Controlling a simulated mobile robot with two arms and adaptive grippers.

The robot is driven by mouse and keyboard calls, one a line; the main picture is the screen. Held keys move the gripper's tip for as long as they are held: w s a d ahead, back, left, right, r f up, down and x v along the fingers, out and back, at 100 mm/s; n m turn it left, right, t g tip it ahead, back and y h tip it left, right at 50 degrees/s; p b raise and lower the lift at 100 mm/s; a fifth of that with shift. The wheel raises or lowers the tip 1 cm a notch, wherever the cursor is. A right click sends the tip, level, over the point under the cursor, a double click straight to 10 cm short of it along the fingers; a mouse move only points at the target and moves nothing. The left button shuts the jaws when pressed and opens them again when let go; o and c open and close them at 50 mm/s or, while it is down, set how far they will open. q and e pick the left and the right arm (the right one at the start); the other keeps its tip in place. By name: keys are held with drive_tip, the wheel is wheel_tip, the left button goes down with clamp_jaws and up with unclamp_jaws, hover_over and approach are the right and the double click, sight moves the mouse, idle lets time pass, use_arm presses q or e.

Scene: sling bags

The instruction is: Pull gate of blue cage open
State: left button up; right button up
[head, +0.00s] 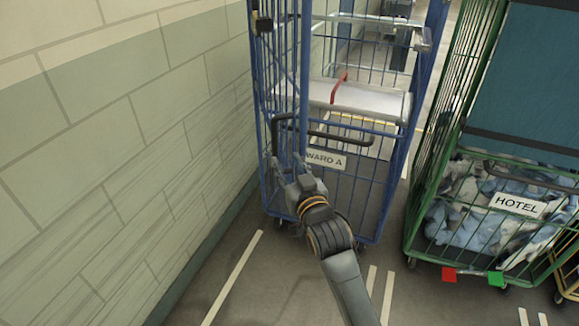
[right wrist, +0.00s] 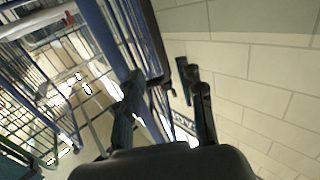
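A black bar handle (head: 342,137) crosses the front above the sign. My right gripper (head: 289,172) is at the cage's lower left front, by the foot of that upright. In the right wrist view its fingers (right wrist: 166,108) are apart, with blue bars beyond them; contact is unclear. My left gripper is not in view.
A block wall (head: 130,130) runs close along the left. A green cage (head: 418,205) marked "HOTEL", holding linen, stands at the right. A shelf (head: 360,100) with a red strap lies inside the blue cage. The floor (head: 270,285) in front is clear, with painted lines.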

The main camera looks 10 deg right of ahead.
drive_tip(key=shift+s+d, duration=0.1)
drive_tip(key=shift+s, duration=0.35)
drive_tip(key=shift+c, duration=0.2)
